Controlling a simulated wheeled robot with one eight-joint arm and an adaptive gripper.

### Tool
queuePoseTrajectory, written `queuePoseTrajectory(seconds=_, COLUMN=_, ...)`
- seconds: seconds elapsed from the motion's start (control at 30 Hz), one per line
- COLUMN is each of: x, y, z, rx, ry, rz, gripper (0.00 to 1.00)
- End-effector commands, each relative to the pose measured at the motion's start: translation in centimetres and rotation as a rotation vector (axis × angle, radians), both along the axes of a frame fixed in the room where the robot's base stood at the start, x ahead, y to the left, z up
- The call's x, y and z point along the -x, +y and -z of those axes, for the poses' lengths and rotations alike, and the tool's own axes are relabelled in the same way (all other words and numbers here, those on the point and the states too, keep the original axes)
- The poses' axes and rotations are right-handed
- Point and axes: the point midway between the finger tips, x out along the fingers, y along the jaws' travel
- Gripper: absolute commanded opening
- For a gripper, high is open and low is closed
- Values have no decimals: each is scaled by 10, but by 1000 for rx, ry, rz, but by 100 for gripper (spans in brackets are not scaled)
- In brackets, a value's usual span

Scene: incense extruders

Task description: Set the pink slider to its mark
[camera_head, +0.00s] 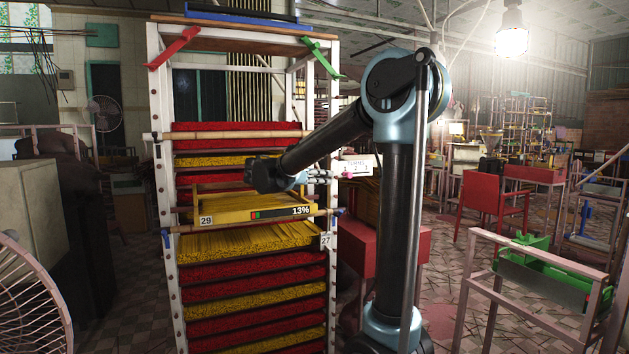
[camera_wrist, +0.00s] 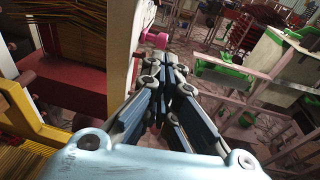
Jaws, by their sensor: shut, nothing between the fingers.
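The pink slider (camera_head: 348,175) is a small pink knob just below a white sign (camera_head: 357,167) with marks 1, 2 and 2 or 3, too small to read surely. It also shows in the wrist view (camera_wrist: 155,38), above the tips of my fingers, against a pale post. My gripper (camera_head: 329,177) points right toward the slider. Its fingers (camera_wrist: 172,72) are shut and empty. In the head view the tips look close to the slider; I cannot tell whether they touch it. The slider's exact mark is not readable.
A rack (camera_head: 160,200) of red and yellow incense trays stands left of my arm. A yellow tray (camera_head: 270,213) with a "13%" display sticks out of it. A red box (camera_head: 358,250) stands below the sign. A green machine (camera_head: 540,270) is at the right.

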Motion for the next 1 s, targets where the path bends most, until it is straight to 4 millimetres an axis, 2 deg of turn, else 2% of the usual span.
queuePoseTrajectory(seconds=0.2, x=-13, y=-31, z=5, rx=0, ry=0, rz=3, gripper=0)
queuePoseTrajectory(seconds=0.4, x=-21, y=-48, z=8, rx=0, ry=0, rz=1, gripper=0)
queuePoseTrajectory(seconds=0.6, x=-24, y=-54, z=9, rx=0, ry=0, rz=0, gripper=0)
queuePoseTrajectory(seconds=1.0, x=-26, y=-52, z=9, rx=0, ry=0, rz=-7, gripper=0)
